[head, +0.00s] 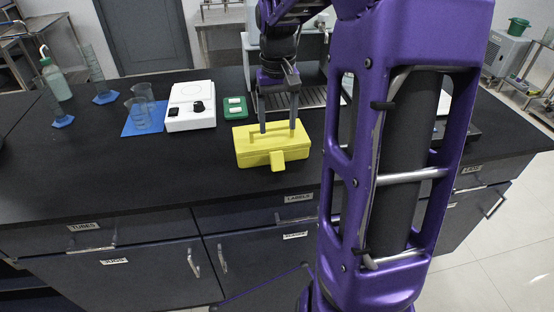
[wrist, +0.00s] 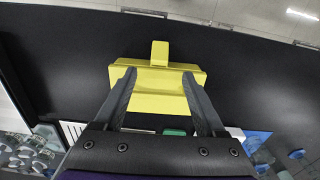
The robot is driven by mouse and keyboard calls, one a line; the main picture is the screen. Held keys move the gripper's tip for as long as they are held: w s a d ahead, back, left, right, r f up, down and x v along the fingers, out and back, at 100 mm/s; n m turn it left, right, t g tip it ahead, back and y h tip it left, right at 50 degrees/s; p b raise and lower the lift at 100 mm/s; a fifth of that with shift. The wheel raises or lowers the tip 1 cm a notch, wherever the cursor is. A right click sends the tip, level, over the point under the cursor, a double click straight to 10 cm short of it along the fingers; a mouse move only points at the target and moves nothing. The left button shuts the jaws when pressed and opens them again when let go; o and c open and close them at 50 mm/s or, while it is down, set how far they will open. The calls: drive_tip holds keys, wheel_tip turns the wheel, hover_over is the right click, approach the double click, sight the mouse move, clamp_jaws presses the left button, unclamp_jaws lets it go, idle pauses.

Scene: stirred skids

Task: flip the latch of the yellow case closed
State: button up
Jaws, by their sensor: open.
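The yellow case (head: 245,153) sits on the black bench with its lid down. It also shows in the wrist view (wrist: 152,101). Its latch (head: 277,161) is a yellow tab at the middle of the front side. In the wrist view the latch (wrist: 160,52) sticks out beyond the case's front edge, so it looks swung outward. My gripper (head: 278,127) is above the case, pointing down, with its fingers apart. In the wrist view my gripper (wrist: 157,77) has its fingertips over the case, short of the latch, with nothing held. I cannot tell whether the fingertips touch the lid.
A green tray (head: 235,108) and a white device (head: 191,106) stand behind and left of the case. Glass beakers (head: 138,115) stand on a blue mat farther left. The bench in front of the case is clear up to its front edge.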

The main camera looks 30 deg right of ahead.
sight(278, 158)
wheel_tip(278, 158, down, 12)
drive_tip(key=shift+f+b, duration=0.1)
drive_tip(key=shift+b, duration=0.6)
clamp_jaws()
